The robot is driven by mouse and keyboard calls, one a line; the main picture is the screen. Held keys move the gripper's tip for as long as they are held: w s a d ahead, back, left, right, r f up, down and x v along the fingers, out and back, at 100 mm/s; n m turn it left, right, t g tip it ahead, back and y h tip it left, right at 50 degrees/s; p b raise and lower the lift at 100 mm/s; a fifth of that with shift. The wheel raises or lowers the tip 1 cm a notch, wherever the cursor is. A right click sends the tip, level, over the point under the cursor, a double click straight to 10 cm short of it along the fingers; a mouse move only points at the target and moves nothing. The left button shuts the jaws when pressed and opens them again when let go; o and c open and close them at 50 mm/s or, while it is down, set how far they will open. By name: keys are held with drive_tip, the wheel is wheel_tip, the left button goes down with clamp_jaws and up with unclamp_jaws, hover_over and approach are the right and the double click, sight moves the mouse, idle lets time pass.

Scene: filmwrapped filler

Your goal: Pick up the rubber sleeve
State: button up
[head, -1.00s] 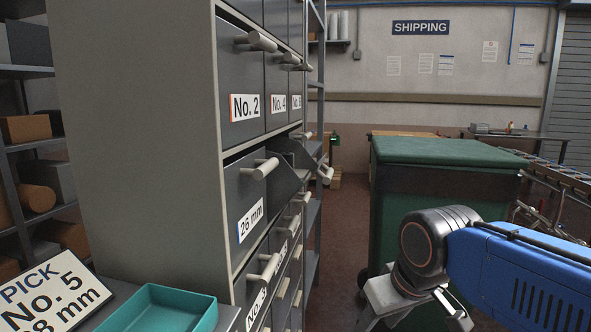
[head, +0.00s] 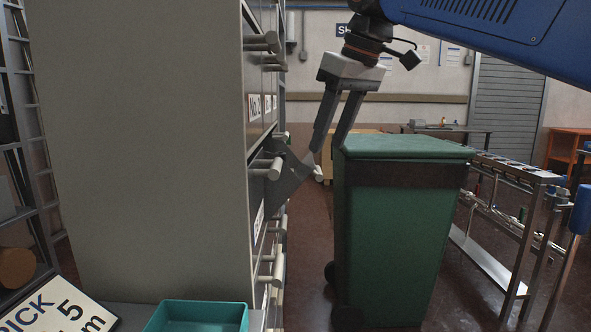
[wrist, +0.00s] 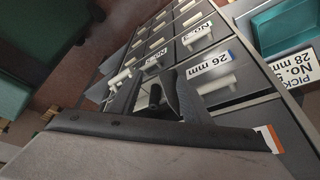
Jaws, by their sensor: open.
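One drawer (head: 290,172) of the cabinet stands pulled out, with a sloping dark side; it also shows in the wrist view (wrist: 188,98). I cannot make out the rubber sleeve for certain. A dark rounded shape (wrist: 155,96) shows beside the drawer side in the wrist view, but I cannot tell whether it is the sleeve. My gripper (head: 326,149) is open, pointing down, its fingertips just right of and a little above the open drawer in the head view. I see nothing between the fingers. The drawer's inside is hidden in the head view.
The grey cabinet (head: 150,140) fills the left, with several protruding handles. A green bin (head: 400,240) stands close on the right. A teal tray (head: 200,318) and a sign (head: 55,310) are at the lower left. A conveyor (head: 510,185) stands farther right.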

hover_over(281, 153)
drive_tip(key=s+d, duration=0.2)
drive_tip(key=shift+a+x, duration=0.2)
drive_tip(key=shift+x, duration=2.3)
drive_tip(key=shift+w+r, duration=0.1)
drive_tip(key=shift+c, duration=0.6)
clamp_jaws()
